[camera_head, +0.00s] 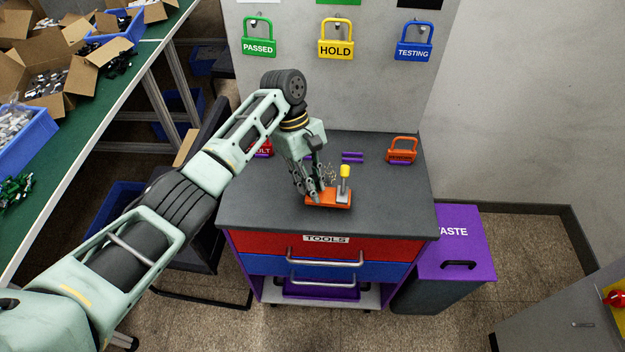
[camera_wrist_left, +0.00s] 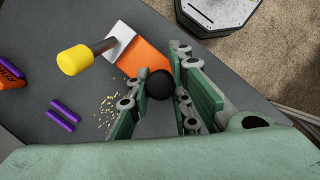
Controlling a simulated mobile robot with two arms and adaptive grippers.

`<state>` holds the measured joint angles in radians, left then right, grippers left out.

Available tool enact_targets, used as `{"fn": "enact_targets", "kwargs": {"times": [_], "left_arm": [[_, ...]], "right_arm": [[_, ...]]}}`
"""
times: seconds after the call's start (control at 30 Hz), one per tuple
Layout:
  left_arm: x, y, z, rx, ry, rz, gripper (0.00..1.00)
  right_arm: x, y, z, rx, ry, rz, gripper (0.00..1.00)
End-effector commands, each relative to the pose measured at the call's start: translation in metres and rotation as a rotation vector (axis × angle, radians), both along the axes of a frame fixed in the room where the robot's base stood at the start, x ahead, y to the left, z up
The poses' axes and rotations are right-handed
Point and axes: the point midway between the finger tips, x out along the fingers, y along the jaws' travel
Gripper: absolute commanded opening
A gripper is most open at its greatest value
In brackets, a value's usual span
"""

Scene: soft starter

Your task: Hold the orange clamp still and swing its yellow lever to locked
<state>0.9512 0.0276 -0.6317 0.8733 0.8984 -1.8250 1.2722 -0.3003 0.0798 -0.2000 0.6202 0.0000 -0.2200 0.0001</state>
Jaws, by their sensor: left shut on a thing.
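The orange clamp (camera_head: 334,199) lies on the dark top of the tool cabinet, near its front edge. Its lever with a yellow tip (camera_head: 345,171) stands about upright at the right end. My left gripper (camera_head: 316,194) reaches down over the clamp's left end and is shut on it. In the left wrist view the orange body (camera_wrist_left: 150,60) runs between the fingers (camera_wrist_left: 155,95), with a black ball there hiding part of the hold. The yellow lever knob (camera_wrist_left: 75,60) stands clear of the fingers. My right gripper is in neither view.
Purple bars (camera_head: 352,157), crumbs (camera_wrist_left: 112,104) and an orange padlock-shaped tag (camera_head: 402,150) lie behind the clamp. A red tag is partly hidden by my left arm. A purple-lidded waste bin (camera_head: 462,228) stands right of the cabinet. The cabinet top right of the lever is clear.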

Motion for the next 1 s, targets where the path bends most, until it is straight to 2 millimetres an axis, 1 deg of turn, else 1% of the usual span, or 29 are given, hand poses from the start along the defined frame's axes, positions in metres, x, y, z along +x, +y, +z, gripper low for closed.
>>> {"fn": "enact_targets", "kwargs": {"times": [0.73, 1.0], "left_arm": [[0.0, 0.0, -0.031, -0.001, 0.0, 0.0, 0.0], [0.0, 0.0, -0.03, 0.0, 0.0, 0.0, 0.0]], "right_arm": [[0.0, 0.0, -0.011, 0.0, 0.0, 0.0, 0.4], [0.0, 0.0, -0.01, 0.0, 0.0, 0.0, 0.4]]}}
